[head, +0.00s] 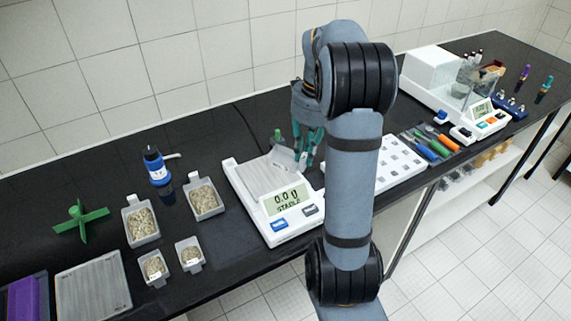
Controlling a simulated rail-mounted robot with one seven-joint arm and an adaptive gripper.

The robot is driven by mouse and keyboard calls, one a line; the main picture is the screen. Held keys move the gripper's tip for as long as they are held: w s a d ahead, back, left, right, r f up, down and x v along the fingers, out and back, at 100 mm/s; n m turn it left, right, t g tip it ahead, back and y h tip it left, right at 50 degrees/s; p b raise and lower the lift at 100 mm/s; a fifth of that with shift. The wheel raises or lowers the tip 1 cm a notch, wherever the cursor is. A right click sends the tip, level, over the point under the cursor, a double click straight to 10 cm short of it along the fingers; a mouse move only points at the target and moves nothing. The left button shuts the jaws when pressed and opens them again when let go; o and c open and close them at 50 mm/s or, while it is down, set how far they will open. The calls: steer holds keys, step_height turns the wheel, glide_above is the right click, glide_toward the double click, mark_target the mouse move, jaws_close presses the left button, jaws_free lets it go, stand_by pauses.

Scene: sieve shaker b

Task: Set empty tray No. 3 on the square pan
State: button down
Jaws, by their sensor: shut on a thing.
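The balance with the square pan (252,181) stands in the middle of the bench, and its display reads 0.00 and STABLE. My gripper (302,158) has teal fingers and is at the back right of the pan. It is shut on a small light grey tray (284,159), gripped at the tray's right side. The tray looks empty and slightly tilted, over the pan's back right part. I cannot tell whether it touches the pan. Its number is not readable, and my arm hides part of the area to the right.
Several grey trays with grainy material, such as this one (141,224), stand left of the balance. A second balance (478,124) stands farther right.

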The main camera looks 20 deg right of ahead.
steer(key=w+a+f+m+p, duration=0.1)
steer(key=w+f, duration=0.1)
steer(key=w+a+f+p, duration=0.2)
steer(key=w, duration=0.1)
steer(key=w+a+f+m+h+p, duration=0.1)
steer(key=w+f+p, duration=0.1)
steer(key=w+f, duration=0.1)
steer(key=shift+w+a+m+g, duration=0.2)
steer(key=shift+a+m+g, duration=0.05)
steer(key=shift+m+g, duration=0.05)
step_height(320, 180, down, 3)
steer(key=shift+s+a+f+p, duration=0.1)
steer(key=shift+p, duration=0.95)
steer(key=shift+f, duration=0.45)
steer(key=shift+f+b, duration=0.2)
steer(key=shift+b, duration=0.1)
steer(key=c, duration=1.7)
jaws_free()
steer(key=shift+r, duration=0.1)
